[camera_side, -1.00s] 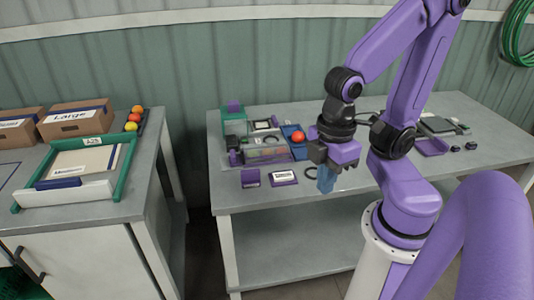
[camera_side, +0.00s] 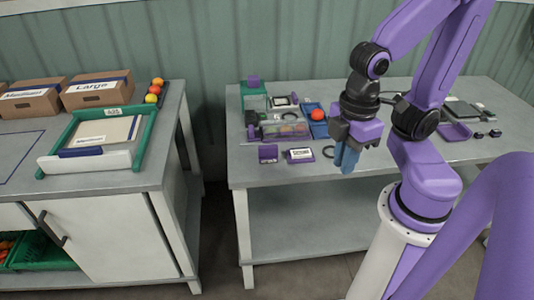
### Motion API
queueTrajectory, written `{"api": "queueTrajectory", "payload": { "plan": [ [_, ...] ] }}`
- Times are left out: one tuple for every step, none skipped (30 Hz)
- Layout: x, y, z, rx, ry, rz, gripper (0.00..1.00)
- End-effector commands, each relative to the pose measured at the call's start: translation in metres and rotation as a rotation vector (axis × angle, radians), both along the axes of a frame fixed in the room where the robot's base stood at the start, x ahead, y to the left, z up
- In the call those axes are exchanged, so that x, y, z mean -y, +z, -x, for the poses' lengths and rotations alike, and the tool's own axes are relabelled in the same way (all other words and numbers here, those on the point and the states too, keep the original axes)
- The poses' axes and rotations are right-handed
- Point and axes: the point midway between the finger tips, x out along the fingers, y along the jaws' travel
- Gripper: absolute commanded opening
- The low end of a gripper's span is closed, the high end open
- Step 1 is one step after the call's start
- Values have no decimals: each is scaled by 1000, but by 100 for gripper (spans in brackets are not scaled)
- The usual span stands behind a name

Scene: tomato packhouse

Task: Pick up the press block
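I see nothing clearly held. No part is plainly marked as the press block. A small purple block (camera_side: 268,154) stands near the table's front edge, left of my gripper. Another small purple piece (camera_side: 253,80) shows at the green container at the back left. I cannot tell which, if either, is the press block.
On the right table (camera_side: 250,176), a labelled purple-edged plate (camera_side: 300,155) and a dark ring (camera_side: 328,152) lie left of my gripper. Behind are a clear box (camera_side: 284,131) and a blue tray with a red tomato (camera_side: 317,115). A purple tray (camera_side: 455,131) lies right.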

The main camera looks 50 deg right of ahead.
Motion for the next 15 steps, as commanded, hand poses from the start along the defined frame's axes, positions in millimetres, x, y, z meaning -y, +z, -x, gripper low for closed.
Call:
{"api": "queueTrajectory", "payload": {
  "plan": [
    [0,0,0,0,0,0,33],
    [0,0,0,0,0,0,42],
    [0,0,0,0,0,0,55],
    [0,0,0,0,0,0,65],
    [0,0,0,0,0,0,74],
    [0,0,0,0,0,0,74],
    [0,0,0,0,0,0,74],
    [0,0,0,0,0,0,74],
    [0,0,0,0,0,0,74],
    [0,0,0,0,0,0,74],
    [0,0,0,0,0,0,74],
    [0,0,0,0,0,0,74],
    [0,0,0,0,-2,0,74],
    [0,0,-1,0,-8,0,74],
    [-1,0,-3,-1,-25,1,74]
  ]
}}
